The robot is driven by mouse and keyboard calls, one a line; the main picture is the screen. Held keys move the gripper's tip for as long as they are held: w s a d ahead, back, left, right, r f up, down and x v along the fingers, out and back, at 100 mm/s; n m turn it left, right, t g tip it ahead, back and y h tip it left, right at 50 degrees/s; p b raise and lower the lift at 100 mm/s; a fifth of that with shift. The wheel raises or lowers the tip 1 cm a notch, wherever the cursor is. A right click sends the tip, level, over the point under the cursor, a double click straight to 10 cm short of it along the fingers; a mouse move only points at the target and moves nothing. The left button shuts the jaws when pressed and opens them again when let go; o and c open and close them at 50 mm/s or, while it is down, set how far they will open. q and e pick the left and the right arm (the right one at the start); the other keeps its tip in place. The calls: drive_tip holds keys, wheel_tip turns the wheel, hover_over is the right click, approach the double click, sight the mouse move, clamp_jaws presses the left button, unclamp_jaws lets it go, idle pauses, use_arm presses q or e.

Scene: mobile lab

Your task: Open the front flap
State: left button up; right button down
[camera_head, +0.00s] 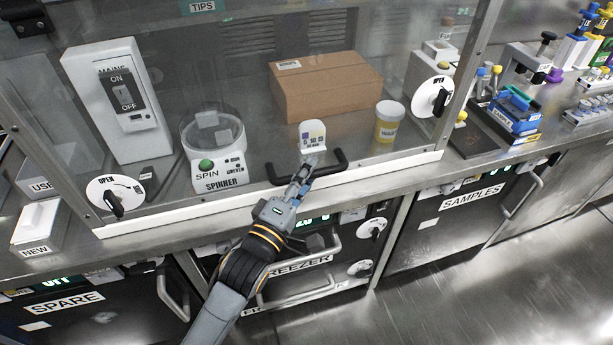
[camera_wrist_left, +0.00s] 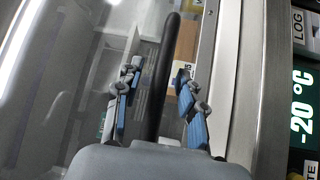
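The front flap is a clear pane with a white bottom edge (camera_head: 400,160), lowered in front of the bench enclosure. Its black bar handle (camera_head: 335,164) sits at the middle of that edge. My left gripper (camera_head: 303,172) reaches up to the handle from below. In the left wrist view, the handle (camera_wrist_left: 168,50) runs between the two blue-padded fingers of the left gripper (camera_wrist_left: 157,78). The fingers are apart, with a gap visible on each side of the bar. Part of the handle is hidden behind the gripper in the head view. My right gripper is not in view.
Black OPEN knobs sit at the flap's left (camera_head: 114,201) and right (camera_head: 438,99). Behind the pane are a cardboard box (camera_head: 335,88), a spinner (camera_head: 214,150) and a yellow-filled jar (camera_head: 388,122). Freezer drawers (camera_head: 300,263) lie below the counter.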

use_arm(q)
clamp_jaws()
